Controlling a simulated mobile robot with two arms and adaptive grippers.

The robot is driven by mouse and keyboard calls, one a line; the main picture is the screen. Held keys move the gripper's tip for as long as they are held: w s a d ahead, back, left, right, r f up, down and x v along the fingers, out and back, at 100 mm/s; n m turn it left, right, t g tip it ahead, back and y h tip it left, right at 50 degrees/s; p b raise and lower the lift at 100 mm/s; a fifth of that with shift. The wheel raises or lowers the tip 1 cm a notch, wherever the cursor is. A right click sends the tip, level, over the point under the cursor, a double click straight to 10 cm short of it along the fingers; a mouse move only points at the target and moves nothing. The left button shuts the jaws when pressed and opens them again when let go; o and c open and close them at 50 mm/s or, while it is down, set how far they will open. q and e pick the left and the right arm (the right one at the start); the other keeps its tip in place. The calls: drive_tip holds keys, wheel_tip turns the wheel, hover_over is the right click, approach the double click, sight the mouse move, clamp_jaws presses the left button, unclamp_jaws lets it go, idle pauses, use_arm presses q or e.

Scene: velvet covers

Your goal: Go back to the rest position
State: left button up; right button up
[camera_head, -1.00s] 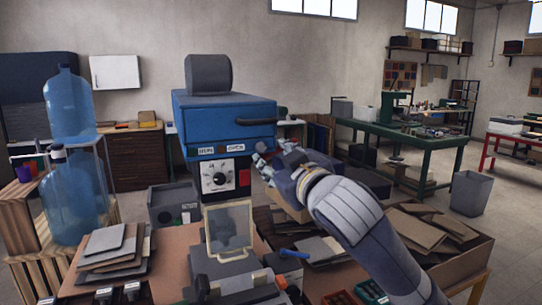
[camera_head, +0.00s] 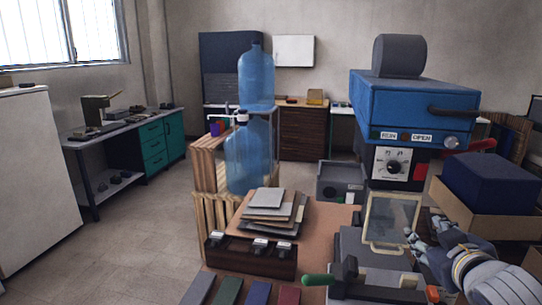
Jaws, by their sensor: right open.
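My right gripper (camera_head: 422,238) is at the lower right, low in front of the blue press machine (camera_head: 415,103). It is open, and I see nothing between its fingers. Its fingers are close to the framed clear panel (camera_head: 391,218) of the grey device on the near table; I cannot tell whether they touch. My right forearm runs out of the bottom right corner. My left gripper is not in view.
The near table (camera_head: 330,218) holds stacked grey sheets (camera_head: 268,212), a dark switch box (camera_head: 250,255) and a green-handled tool (camera_head: 318,280). Blue water bottles (camera_head: 248,155) stand behind on wooden crates. A dark blue block (camera_head: 490,180) sits in a cardboard box. Floor at left is clear.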

drive_tip(key=s+a+f+g+y, duration=0.1)
drive_tip(key=s+a+f+g, duration=0.15)
drive_tip(key=s+f, duration=0.45)
drive_tip(key=s+a+f+g, duration=0.2)
drive_tip(key=s+a+f, duration=0.1)
drive_tip(key=f, duration=0.9)
drive_tip(key=s+a+f+g+y, duration=0.1)
drive_tip(key=s+a+f+g, duration=0.3)
drive_tip(key=f, duration=0.5)
drive_tip(key=s+a+f+m+g, duration=0.1)
drive_tip(key=s+f, duration=0.3)
drive_tip(key=s, duration=0.3)
drive_tip(key=s+a+f+g, duration=0.1)
drive_tip(key=s+f, duration=0.3)
drive_tip(key=s, duration=0.3)
wheel_tip(320, 180, down, 26)
drive_tip(key=s+g, duration=0.1)
drive_tip(key=g, duration=0.1)
drive_tip(key=s+d+f, duration=0.3)
drive_tip(key=s+f, duration=1.3)
drive_tip(key=s, duration=0.1)
drive_tip(key=shift+g+y, duration=0.3)
drive_tip(key=shift+g, duration=0.05)
